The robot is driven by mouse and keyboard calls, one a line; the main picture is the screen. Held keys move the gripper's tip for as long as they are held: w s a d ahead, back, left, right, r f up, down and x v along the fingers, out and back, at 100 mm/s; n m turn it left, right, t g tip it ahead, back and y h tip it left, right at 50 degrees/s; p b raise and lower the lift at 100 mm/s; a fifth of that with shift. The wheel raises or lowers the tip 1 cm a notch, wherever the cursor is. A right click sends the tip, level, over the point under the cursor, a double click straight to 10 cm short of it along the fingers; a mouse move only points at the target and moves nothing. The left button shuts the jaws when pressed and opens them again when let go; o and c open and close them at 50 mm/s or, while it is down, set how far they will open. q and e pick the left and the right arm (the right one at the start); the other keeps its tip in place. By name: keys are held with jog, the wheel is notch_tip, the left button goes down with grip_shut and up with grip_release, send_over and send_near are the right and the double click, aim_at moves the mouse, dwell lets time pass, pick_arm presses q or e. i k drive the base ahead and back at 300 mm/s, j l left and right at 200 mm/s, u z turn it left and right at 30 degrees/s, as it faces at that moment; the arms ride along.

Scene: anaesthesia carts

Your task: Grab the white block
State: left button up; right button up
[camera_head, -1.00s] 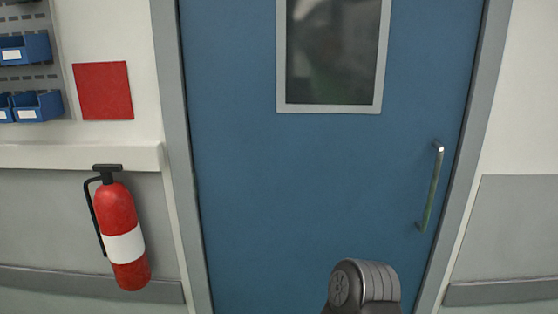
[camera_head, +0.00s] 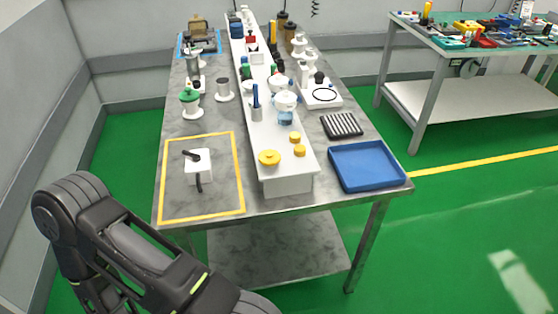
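A white block (camera_head: 199,165) sits on the grey metal table (camera_head: 215,215), inside a yellow square outline near the table's front left. A black handle or lever sticks out of its top left, and another black piece lies at its front. One of my dark arms crosses the lower left of the head view, in front of the table's corner. No fingertips of either gripper show, so neither gripper's state is visible.
A raised white shelf (camera_head: 287,188) runs along the table, bearing yellow caps and several bottles. A blue tray (camera_head: 366,167) lies at the front right. A second table (camera_head: 447,52) with tools stands behind right. Green floor is clear in front.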

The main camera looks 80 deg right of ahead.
aim_at(198, 173)
jog(key=z, duration=2.65)
